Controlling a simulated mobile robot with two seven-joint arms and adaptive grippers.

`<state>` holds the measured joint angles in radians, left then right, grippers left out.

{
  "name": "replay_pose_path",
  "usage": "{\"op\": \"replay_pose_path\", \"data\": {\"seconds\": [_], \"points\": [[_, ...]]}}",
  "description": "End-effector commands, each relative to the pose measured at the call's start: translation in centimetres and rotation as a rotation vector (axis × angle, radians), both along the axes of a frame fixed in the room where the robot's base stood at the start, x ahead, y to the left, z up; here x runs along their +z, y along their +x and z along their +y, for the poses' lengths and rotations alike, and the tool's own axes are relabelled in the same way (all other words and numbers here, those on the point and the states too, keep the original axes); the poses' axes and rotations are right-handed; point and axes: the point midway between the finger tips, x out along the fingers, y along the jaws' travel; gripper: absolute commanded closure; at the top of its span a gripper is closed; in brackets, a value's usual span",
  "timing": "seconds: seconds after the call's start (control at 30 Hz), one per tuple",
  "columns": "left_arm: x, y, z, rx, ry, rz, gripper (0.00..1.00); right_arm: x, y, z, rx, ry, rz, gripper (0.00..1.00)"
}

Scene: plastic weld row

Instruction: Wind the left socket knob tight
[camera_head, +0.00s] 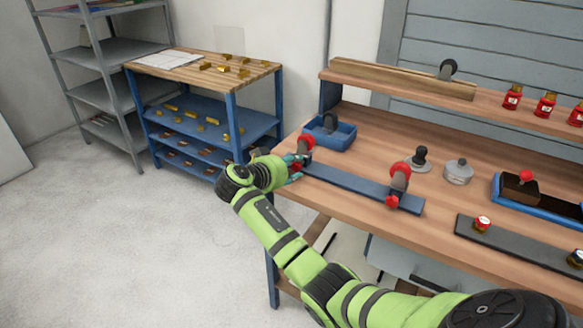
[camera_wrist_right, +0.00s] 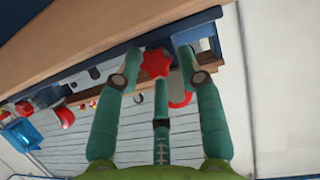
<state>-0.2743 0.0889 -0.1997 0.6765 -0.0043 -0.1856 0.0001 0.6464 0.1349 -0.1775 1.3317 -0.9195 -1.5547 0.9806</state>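A dark blue bar (camera_head: 350,186) lies along the front edge of the wooden bench, with a black, red-topped socket holder at each end. The left holder (camera_head: 306,146) is partly covered by my right gripper (camera_head: 295,168). In the right wrist view the red lobed left knob (camera_wrist_right: 155,63) sits between the fingertips of my right gripper (camera_wrist_right: 160,72). The fingers stand apart, with a visible gap at the right finger; whether the left one touches cannot be told. The right holder (camera_head: 400,178) has a red knob (camera_head: 392,202) low on its front. My left gripper is out of view.
A blue bin (camera_head: 330,140) stands behind the left holder. A black-knobbed piece (camera_head: 421,158), a grey round weight (camera_head: 459,172) and a blue tray (camera_head: 510,203) are farther right. A dark bar (camera_head: 520,247) lies at the front right. Floor left of the bench is clear.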

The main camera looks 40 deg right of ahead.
Motion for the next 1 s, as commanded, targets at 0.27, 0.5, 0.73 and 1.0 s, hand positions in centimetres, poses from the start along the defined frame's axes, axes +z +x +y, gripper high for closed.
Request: {"op": "replay_pose_path", "data": {"seconds": [0.27, 0.5, 0.73, 1.0], "points": [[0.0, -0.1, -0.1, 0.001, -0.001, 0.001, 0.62, 0.5, -0.5, 1.7, 0.002, 0.003, 0.001, 0.62], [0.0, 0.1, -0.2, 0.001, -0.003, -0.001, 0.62, 2.4, -2.0, 6.2, 0.003, 0.005, 0.000, 0.62], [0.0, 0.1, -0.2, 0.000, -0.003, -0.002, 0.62, 4.0, -3.2, 9.5, 0.002, 0.002, 0.000, 0.62], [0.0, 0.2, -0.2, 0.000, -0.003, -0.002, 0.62, 4.5, -3.6, 10.6, 0.000, 0.001, 0.000, 0.62]]}}
